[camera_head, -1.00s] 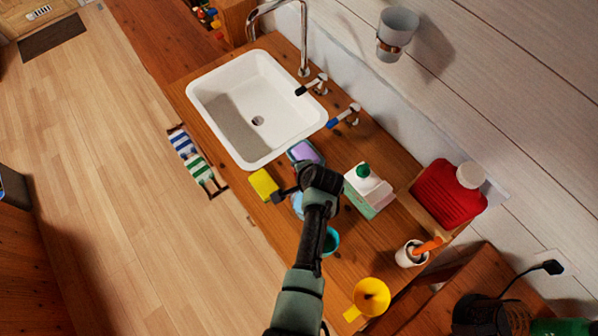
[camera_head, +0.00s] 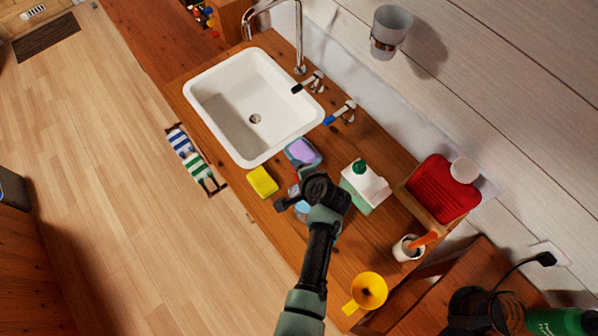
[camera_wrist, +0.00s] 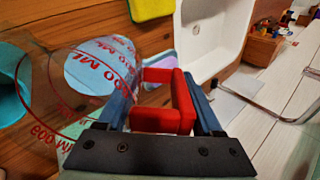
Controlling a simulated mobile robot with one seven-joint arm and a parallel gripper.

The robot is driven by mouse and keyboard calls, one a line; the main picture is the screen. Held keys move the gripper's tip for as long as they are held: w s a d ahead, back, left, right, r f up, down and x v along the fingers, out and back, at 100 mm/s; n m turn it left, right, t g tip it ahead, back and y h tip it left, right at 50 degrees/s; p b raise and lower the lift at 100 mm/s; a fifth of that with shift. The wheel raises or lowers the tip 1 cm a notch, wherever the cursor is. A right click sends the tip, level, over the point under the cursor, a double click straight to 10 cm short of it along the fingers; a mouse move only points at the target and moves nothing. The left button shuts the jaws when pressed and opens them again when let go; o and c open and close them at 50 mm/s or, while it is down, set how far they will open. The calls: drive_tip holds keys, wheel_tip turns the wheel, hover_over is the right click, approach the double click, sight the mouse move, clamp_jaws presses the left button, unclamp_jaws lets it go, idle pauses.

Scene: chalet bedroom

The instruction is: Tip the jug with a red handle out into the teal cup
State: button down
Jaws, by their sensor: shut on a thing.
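The jug, clear with red markings (camera_wrist: 70,95), fills the left of the wrist view. My gripper (camera_wrist: 165,100) is shut on its red handle (camera_wrist: 165,119). Pale blue shows inside the jug's outline; I cannot tell whether it is contents. The teal cup (camera_wrist: 12,98) is at the left edge of the wrist view, partly behind the jug's clear wall. The jug's exact tilt is unclear.
A yellow sponge (camera_head: 262,182), a blue dish with purple soap (camera_head: 303,153) and a white-and-green carton (camera_head: 364,187) stand close around my gripper. A white sink (camera_head: 222,88) lies behind. A yellow funnel (camera_head: 368,291) and a white pot (camera_head: 408,248) are to the right.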

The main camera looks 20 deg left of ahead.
drive_tip(key=shift+r, duration=0.15)
drive_tip(key=shift+s+d+r+t, duration=0.2)
drive_tip(key=shift+r+t, duration=0.1)
drive_tip(key=shift+r, duration=0.1)
drive_tip(key=shift+s+d+r+y, duration=0.1)
drive_tip(key=shift+r+y, duration=0.15)
drive_tip(key=shift+y, duration=0.15)
drive_tip(key=shift+r, duration=0.15)
drive_tip(key=shift+s+d+r+t+y+b, duration=0.2)
drive_tip(key=shift+r+t+y+b, duration=0.1)
drive_tip(key=shift+r+t+b, duration=0.3)
drive_tip(key=shift+r, duration=0.15)
drive_tip(key=shift+s+d+r+t+b, duration=0.1)
drive_tip(key=shift+s+r+t+b, duration=0.05)
drive_tip(key=shift+r+t+b, duration=0.2)
drive_tip(key=shift+s+r+y+b, duration=0.1)
drive_tip(key=shift+y+b, duration=0.2)
drive_tip(key=shift+y, duration=0.1)
drive_tip(key=shift+s+d+r+t+y+b, duration=0.25)
drive_tip(key=shift+r+t+b, duration=0.2)
drive_tip(key=shift+b, duration=0.25)
drive_tip(key=shift+s+d+r+t+y+b, duration=0.2)
drive_tip(key=shift+r+t+y+b, duration=0.1)
drive_tip(key=shift+r+b, duration=0.3)
